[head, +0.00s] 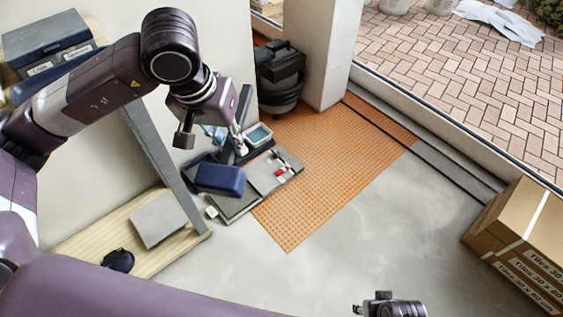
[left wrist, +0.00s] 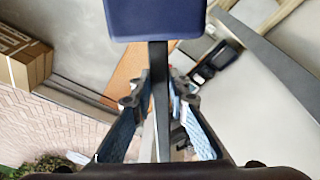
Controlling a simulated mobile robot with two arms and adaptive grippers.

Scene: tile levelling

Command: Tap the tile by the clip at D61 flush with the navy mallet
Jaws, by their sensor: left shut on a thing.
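The navy mallet has a dark blue head (head: 220,180) and a dark handle. My left gripper (head: 236,136) is shut on the handle, and the head hangs just over the grey tiles (head: 268,175). In the left wrist view the mallet head (left wrist: 155,18) is at the top, with the handle running down between the blue finger pads of my left gripper (left wrist: 160,105). A small red piece (head: 280,171) sits on the tiles; I cannot tell if it is a clip. No D61 marking is readable. What looks like my right gripper (head: 388,306) is cut off at the bottom edge.
An orange mat (head: 330,165) lies around the tiles on grey floor. A dark bucket-like item (head: 280,80) stands by the white pillar (head: 315,50). Tile boxes (head: 515,245) stand at the right. A wooden shelf (head: 80,245) is at the left. The grey floor right of the mat is clear.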

